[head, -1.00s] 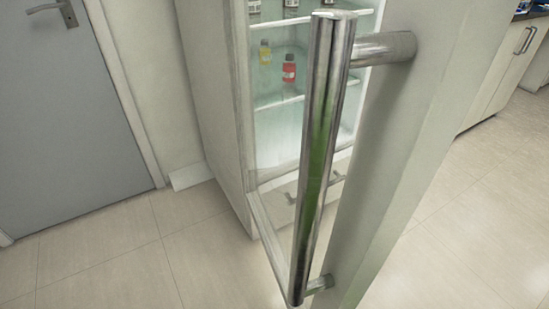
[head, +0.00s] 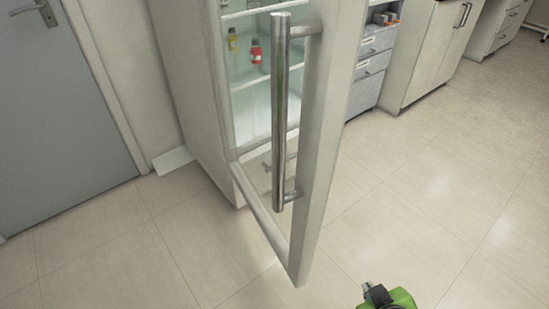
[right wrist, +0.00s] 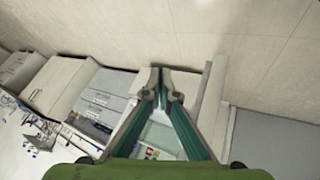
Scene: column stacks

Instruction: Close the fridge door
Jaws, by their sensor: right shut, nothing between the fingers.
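The fridge (head: 195,100) stands left of centre in the head view, with its glass-and-frame door (head: 312,150) open towards me. A long metal bar handle (head: 281,110) is upright on the door. My right gripper (head: 372,293) shows at the bottom edge of the head view, right of the door's lower corner and apart from it. In the right wrist view its fingers (right wrist: 161,88) meet at the tips, shut and empty. The fridge interior shows partly behind them. My left gripper is not in view.
Small bottles, including a red one (head: 256,52), stand on a fridge shelf. A grey room door (head: 60,110) is at the left. A drawer unit (head: 372,65) and white cabinet (head: 425,55) stand right of the fridge. The tiled floor (head: 430,200) in front is clear.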

